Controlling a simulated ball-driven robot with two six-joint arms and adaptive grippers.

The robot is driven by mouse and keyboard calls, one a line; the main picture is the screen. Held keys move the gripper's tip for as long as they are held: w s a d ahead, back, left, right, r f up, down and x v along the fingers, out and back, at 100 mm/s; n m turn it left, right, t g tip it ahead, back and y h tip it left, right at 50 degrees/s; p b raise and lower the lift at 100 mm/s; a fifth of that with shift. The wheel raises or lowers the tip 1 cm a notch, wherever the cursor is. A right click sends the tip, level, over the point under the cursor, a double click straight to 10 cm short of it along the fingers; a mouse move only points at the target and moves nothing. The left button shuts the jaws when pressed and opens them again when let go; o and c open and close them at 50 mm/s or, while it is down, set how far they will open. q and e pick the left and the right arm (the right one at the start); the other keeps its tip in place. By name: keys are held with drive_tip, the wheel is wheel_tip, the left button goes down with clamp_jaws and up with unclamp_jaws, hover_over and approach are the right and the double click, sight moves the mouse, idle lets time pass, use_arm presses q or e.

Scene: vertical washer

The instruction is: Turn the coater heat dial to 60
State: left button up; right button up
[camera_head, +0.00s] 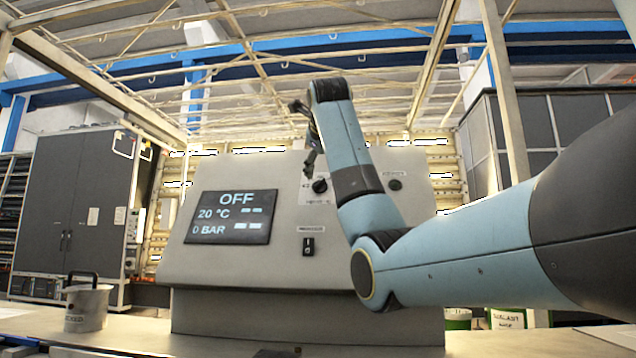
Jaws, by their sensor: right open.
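A grey sloped control panel (260,270) stands on the bench in the middle. Its dark display (231,217) reads OFF, 20 °C and 0 BAR. A small round black dial (319,186) sits on the panel right of the display, with labels too small to read. My right gripper (303,138) is open and empty. It is in front of the panel's upper part, with its lower finger just above the dial in the picture. I cannot tell whether it touches the dial. My left gripper is not in view.
A black switch (308,246) sits below the dial, and a round button (395,184) is at the panel's right. A metal pot (87,307) stands on the bench (135,335) at left. My right arm covers the panel's right side. Green-based containers (507,319) stand at right.

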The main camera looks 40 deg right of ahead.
sight(318, 181)
drive_tip(key=x, duration=0.7)
drive_tip(key=shift+w+d+f, duration=0.2)
drive_tip(key=shift+w+d, duration=0.05)
drive_tip(key=shift+w, duration=0.05)
drive_tip(key=shift+c, duration=0.8)
drive_tip(key=c, duration=1)
